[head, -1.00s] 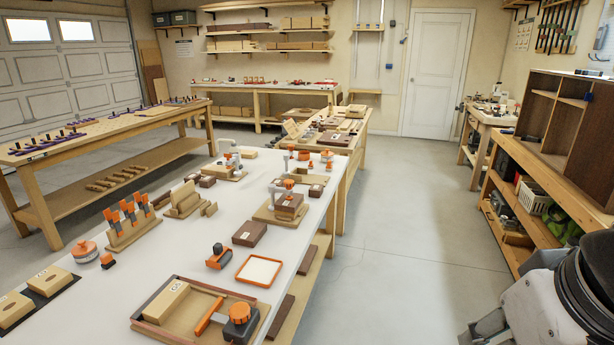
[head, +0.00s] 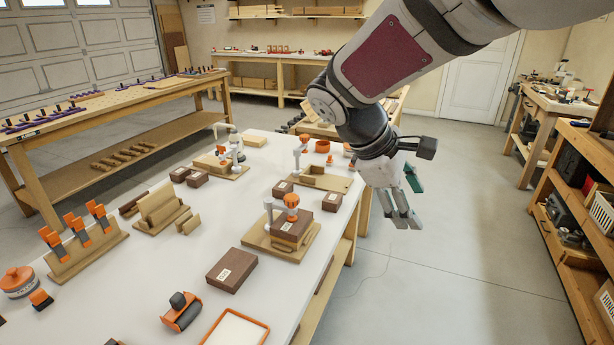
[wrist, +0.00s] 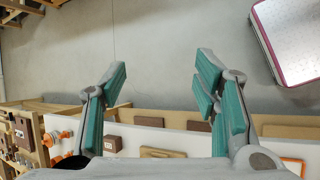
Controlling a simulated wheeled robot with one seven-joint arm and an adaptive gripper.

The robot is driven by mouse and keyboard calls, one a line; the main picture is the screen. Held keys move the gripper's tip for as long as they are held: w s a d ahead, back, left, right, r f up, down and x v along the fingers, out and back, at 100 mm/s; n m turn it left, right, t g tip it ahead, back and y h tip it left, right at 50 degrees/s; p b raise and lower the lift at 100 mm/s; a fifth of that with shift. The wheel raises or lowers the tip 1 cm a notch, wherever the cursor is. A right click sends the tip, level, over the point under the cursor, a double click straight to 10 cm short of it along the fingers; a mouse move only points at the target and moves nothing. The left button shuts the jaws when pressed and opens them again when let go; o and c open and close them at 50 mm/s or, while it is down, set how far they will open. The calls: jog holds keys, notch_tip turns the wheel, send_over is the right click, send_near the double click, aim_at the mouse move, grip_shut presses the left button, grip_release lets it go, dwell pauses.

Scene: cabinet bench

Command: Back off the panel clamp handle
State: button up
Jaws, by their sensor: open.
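Several clamps with pale upright posts and orange knobs stand on the white bench. The nearest clamp (head: 291,203) has its orange knob over a dark brown block (head: 290,225) on a tan board (head: 262,244). Behind it is a second clamp (head: 301,147), and a third clamp (head: 235,146) is further left. I cannot tell which one is the panel clamp. My gripper (head: 402,206) is open and empty, past the bench's right edge, above the floor and right of the clamps.
The white bench (head: 210,262) also holds a brown box (head: 231,269), an orange-rimmed tray (head: 236,330) and an orange-handled tool (head: 182,312). A rack of orange clamps (head: 75,230) stands at left. Shelving (head: 565,200) is at right. The floor aisle between is clear.

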jog(key=w+a+f+n+t+h, duration=0.1)
jog(key=w+a+f+n+h, duration=0.2)
jog(key=w+a, duration=0.35)
jog(key=n+t+h+b, duration=0.1)
jog(key=n+t+b, duration=0.2)
jog(key=n+t, duration=0.9)
send_near(286, 201)
jog(key=shift+n+g, duration=0.4)
jog(key=shift+n, duration=0.1)
jog(key=x, duration=1.2)
jog(key=shift+w+a+r+p, duration=0.1)
jog(key=shift+r+p, duration=0.15)
jog(key=shift+p, duration=0.1)
jog(key=c, duration=1.2)
